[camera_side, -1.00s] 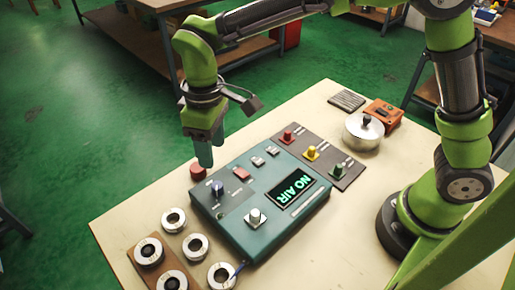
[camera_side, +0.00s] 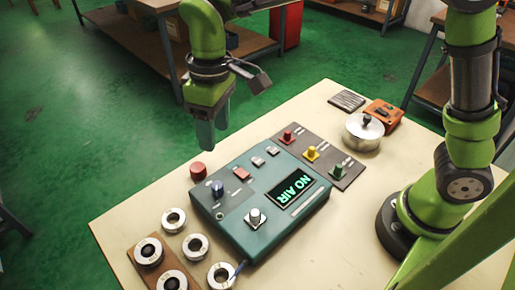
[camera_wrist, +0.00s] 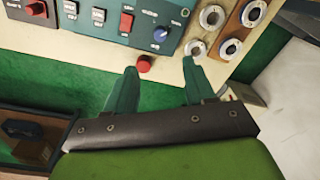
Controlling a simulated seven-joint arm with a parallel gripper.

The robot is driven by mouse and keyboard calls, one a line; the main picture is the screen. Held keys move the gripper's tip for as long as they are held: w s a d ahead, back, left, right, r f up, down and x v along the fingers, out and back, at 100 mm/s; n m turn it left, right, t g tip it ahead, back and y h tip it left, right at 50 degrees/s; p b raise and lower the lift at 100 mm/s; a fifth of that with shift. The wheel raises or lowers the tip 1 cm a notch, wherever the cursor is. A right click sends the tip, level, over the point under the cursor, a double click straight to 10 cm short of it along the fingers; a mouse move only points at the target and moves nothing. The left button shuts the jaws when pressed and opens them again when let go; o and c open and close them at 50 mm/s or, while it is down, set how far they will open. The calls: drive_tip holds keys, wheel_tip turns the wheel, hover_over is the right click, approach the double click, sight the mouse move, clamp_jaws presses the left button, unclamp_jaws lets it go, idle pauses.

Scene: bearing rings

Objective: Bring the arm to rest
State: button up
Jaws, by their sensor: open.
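My gripper (camera_side: 212,130) hangs in the air above the far edge of the table, beyond the teal control box (camera_side: 262,232). In the wrist view my gripper (camera_wrist: 160,82) has its two teal fingers spread wide, with nothing between them. A red round button (camera_side: 198,170) stands at the far left corner of the box; in the wrist view it (camera_wrist: 144,64) shows near the left finger, below the fingertips' line of sight. The box's display (camera_side: 296,196) reads "NO AIR". No finger visibly touches anything.
Several metal bearing rings (camera_side: 195,247) lie at the table's left, some on a brown board (camera_side: 160,262). A dark panel with red, yellow and green knobs (camera_side: 311,153), a round silver pot (camera_side: 363,132) and an orange box (camera_side: 384,114) stand to the right. Bare tabletop (camera_side: 290,112) lies behind.

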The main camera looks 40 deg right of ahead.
drive_tip(key=s+d+r+m+t, duration=0.1)
drive_tip(key=s+d+m+t, duration=0.1)
drive_tip(key=d, duration=0.5)
drive_tip(key=s+d+r+m+t+y, duration=0.1)
drive_tip(key=s+d+r+m+t, duration=0.1)
drive_tip(key=s+d+m, duration=0.2)
drive_tip(key=s+d+r+m+t, duration=0.1)
drive_tip(key=s+d+m+t, duration=0.2)
drive_tip(key=s+d, duration=0.3)
drive_tip(key=d, duration=0.4)
drive_tip(key=shift+s+d+r+m, duration=0.15)
drive_tip(key=shift+s+r+m, duration=0.1)
drive_tip(key=shift+m, duration=0.15)
